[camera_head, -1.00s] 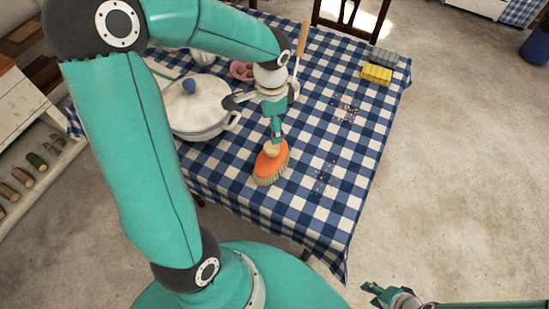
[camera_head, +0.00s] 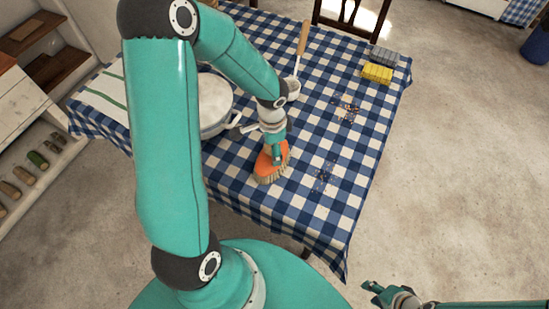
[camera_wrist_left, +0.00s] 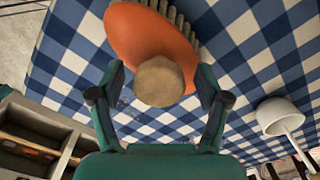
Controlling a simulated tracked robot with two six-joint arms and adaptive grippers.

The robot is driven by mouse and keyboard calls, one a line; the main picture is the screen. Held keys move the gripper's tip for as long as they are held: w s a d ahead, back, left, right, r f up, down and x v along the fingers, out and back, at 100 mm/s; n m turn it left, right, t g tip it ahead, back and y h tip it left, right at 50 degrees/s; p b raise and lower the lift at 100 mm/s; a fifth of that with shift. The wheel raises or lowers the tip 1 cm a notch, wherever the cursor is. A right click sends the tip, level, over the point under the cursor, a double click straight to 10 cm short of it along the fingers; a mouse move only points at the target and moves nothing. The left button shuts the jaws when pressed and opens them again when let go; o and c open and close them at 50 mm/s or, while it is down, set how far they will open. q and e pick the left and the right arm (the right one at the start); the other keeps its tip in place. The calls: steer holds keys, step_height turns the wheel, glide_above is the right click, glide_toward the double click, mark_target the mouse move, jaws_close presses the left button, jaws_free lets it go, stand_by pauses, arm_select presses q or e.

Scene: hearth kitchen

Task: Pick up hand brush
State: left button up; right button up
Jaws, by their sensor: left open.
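The hand brush has an orange body (camera_head: 265,163) with pale bristles and lies on the checked tablecloth. In the left wrist view the brush (camera_wrist_left: 140,35) shows its orange body, a row of bristles and a round tan knob (camera_wrist_left: 159,82). My left gripper (camera_head: 277,152) is down over the brush and partly hides it in the head view. In the left wrist view its open fingers (camera_wrist_left: 160,88) stand on either side of the knob, with gaps between. My right gripper (camera_head: 380,292) is at the lower right, away from the table; its fingers look apart.
A white pot (camera_head: 213,105) stands left of the brush, partly hidden by my left arm. A white ladle with a wooden handle (camera_head: 303,38) is behind. Yellow (camera_head: 377,73) and grey (camera_head: 384,56) sponges lie at the far right. Crumbs (camera_head: 322,175) are scattered right of the brush.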

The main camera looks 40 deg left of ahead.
arm_select(q)
jaws_close()
stand_by(0.3)
steer(key=shift+r, duration=0.1)
step_height(320, 180, up, 20)
stand_by(0.7)
